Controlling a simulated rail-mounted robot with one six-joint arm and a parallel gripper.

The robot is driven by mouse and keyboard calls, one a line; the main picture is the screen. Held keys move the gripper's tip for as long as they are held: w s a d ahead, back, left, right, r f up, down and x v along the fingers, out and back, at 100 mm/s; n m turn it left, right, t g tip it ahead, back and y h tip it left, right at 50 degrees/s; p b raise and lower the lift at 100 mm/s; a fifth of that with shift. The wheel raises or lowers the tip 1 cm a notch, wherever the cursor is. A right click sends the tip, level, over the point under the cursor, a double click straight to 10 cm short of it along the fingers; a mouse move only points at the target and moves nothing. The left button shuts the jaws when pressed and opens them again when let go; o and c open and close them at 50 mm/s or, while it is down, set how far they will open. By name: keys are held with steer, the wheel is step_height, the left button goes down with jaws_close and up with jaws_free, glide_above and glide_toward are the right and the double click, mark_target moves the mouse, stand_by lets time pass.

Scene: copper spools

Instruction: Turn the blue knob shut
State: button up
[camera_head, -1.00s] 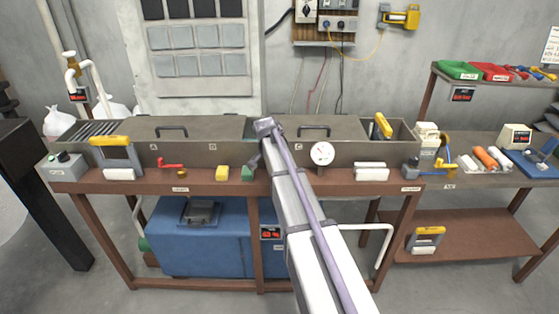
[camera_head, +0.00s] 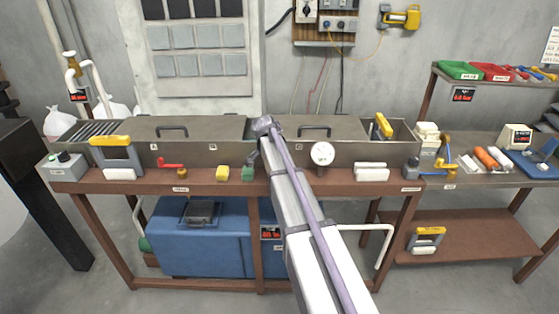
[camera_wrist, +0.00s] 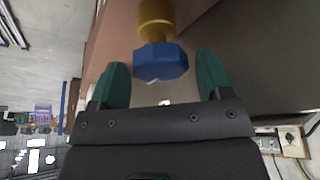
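The blue knob (camera_wrist: 160,62) is faceted and sits on the end of a brass stem (camera_wrist: 156,18) in the wrist view. My gripper (camera_wrist: 161,72) has its two green fingers apart, one on each side of the knob, with a visible gap on both sides. The fingertips reach about level with the knob. I cannot make out the blue knob there.
A steel trough (camera_head: 225,153) with lids runs along the bench behind my gripper. A round gauge (camera_head: 322,154) is to the right. A blue tank (camera_head: 205,240) stands below.

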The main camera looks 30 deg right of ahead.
steer(key=shift+o, duration=0.6)
steer(key=shift+r, duration=0.1)
steer(key=p+v, duration=1)
steer(key=shift+r, duration=0.3)
steer(key=shift+a, duration=0.15)
